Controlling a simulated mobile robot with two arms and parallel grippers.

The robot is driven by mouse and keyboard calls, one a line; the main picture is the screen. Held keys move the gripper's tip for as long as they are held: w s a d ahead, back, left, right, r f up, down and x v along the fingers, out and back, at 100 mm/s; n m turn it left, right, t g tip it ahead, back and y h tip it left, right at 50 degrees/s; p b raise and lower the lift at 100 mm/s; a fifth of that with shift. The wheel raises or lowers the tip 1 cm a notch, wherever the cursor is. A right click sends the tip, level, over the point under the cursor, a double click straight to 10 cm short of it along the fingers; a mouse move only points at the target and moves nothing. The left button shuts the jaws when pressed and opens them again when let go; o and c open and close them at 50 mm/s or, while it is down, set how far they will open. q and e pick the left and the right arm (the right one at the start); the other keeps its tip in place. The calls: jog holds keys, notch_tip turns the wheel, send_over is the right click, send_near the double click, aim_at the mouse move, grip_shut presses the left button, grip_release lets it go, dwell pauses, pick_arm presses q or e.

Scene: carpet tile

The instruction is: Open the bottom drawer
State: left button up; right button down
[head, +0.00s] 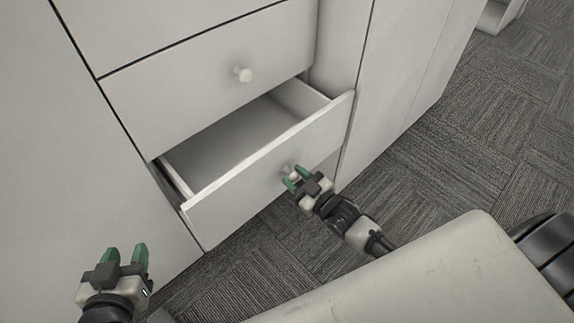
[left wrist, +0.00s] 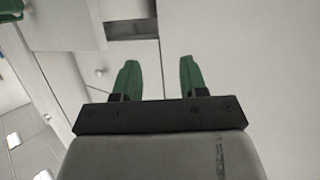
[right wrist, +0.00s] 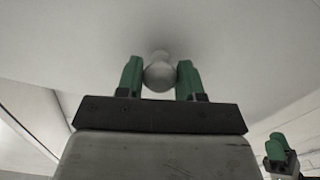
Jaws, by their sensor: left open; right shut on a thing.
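The bottom drawer (head: 270,163) of a white cabinet stands pulled part way out, and its empty inside shows in the head view. My right gripper (head: 292,179) is at its front, shut on the round white knob (right wrist: 160,74), which sits between the green fingers in the right wrist view. My left gripper (head: 126,254) is open and empty, low at the left of the head view, apart from the cabinet. In the left wrist view its fingers (left wrist: 158,80) are spread with nothing between them.
A closed drawer (head: 215,80) with its own knob (head: 243,74) is above the open one. Tall white panels flank the drawers on both sides. Grey carpet tile (head: 470,130) lies clear at the right. A white piece (head: 497,14) stands at the top right.

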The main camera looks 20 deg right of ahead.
jog(key=p+v, duration=0.2)
jog(key=v, duration=0.2)
jog(key=shift+s+r, duration=0.15)
jog(key=shift+s, duration=0.15)
pick_arm(q)
jog(key=s+a+f+g+y+p, duration=0.1)
jog(key=s+a+f+g+p, duration=0.1)
jog(key=s+g, duration=0.35)
jog(key=s+a+f+g+y+p, duration=0.2)
jog(key=s+g, duration=0.2)
jog(key=s, duration=0.3)
jog(key=shift+n+g, duration=0.3)
jog(key=shift+g, duration=0.05)
jog(key=shift+p+x, duration=0.35)
jog(key=shift+x, duration=2.45)
pick_arm(e)
jog(key=v, duration=1.3)
jog(key=shift+s, duration=0.3)
pick_arm(q)
jog(key=shift+w+d, duration=0.15)
jog(key=shift+w, duration=0.05)
pick_arm(e)
jog(key=shift+d, duration=0.15)
pick_arm(q)
jog(key=shift+r, duration=0.1)
pick_arm(e)
jog(key=c, duration=0.7)
grip_release()
